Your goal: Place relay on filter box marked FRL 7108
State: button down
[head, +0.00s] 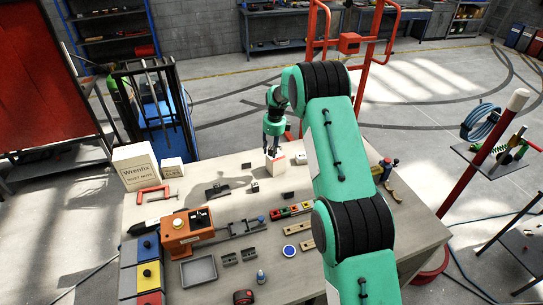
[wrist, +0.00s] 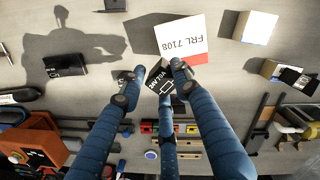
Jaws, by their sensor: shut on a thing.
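The filter box marked FRL 7108 (wrist: 182,38) is white with a red band, and its lettering appears upside down in the wrist view. In the head view the box (head: 277,167) stands on the table below my gripper (head: 272,148). In the wrist view my gripper (wrist: 152,85) is shut on the relay (wrist: 158,77), a small black block with white lettering. In the head view the fingers largely hide the relay.
A black block (wrist: 66,78) lies on the table, with my shadow beside it. Further cartons (wrist: 254,26) stand on the other side. An orange machine (head: 187,232), a grey tray (head: 198,271) and a large carton (head: 136,168) stand on the table's left part.

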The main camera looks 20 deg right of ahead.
aim_at(271, 155)
jog(key=shift+f+p, duration=0.4)
jog(key=shift+f, duration=1.35)
jog(key=shift+f, duration=0.15)
jog(key=c, duration=1.3)
grip_release()
jog(key=r, duration=0.4)
jog(key=r+b, duration=0.1)
jog(key=r, duration=0.7)
jog(key=shift+s+d+r+b, duration=0.1)
jog(key=shift+s+d+b, duration=0.25)
jog(key=shift+s+d, duration=0.05)
